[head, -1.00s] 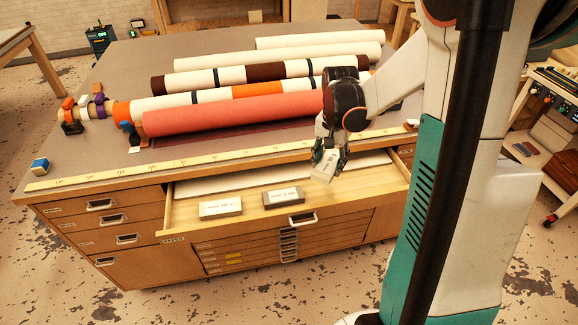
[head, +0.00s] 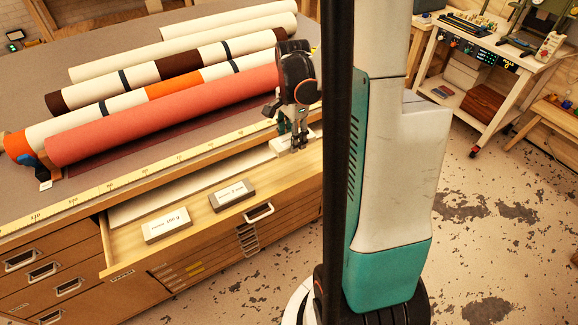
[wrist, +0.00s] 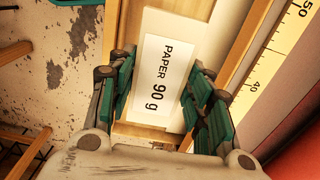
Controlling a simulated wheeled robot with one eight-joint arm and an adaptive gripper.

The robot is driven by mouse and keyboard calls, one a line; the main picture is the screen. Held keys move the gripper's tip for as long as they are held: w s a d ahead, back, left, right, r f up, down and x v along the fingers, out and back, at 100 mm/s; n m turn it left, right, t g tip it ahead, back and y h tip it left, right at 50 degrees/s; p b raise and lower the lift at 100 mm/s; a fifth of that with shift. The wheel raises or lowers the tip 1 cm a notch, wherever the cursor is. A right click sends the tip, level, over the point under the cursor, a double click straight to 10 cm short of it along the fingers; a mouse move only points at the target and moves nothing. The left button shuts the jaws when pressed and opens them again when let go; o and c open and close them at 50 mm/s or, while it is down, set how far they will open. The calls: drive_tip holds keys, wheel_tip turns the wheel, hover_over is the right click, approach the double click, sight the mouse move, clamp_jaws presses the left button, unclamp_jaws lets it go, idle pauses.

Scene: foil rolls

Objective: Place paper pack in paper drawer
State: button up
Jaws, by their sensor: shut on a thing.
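My gripper (head: 292,142) is shut on a white paper pack (wrist: 166,62) labelled "PAPER 90 g". Its green fingers press on the pack's two long sides in the wrist view. In the head view the held pack (head: 279,147) is at the right end of the open paper drawer (head: 133,247), near the counter's edge. I cannot tell whether it touches the drawer floor. Two other packs lie flat in the drawer: a white one (head: 166,225) at the left and a grey-sided one (head: 232,195) in the middle.
Several rolls, including a red one (head: 165,118), lie on the counter behind the drawer. A yellow ruler (head: 125,182) runs along its front edge. Closed drawers (head: 40,270) are at the left. A wheeled cart (head: 480,95) stands at the right; the floor before it is clear.

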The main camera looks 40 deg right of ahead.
sight(292, 170)
wheel_tip(292, 170, down, 11)
drive_tip(key=b, duration=0.3)
drive_tip(key=shift+f, duration=0.2)
drive_tip(key=shift+f+b, duration=0.2)
drive_tip(key=shift+b, duration=0.2)
drive_tip(key=o, duration=1.1)
drive_tip(key=shift+r, duration=0.1)
wheel_tip(292, 170, up, 12)
drive_tip(key=p, duration=0.4)
drive_tip(key=shift+r, duration=0.1)
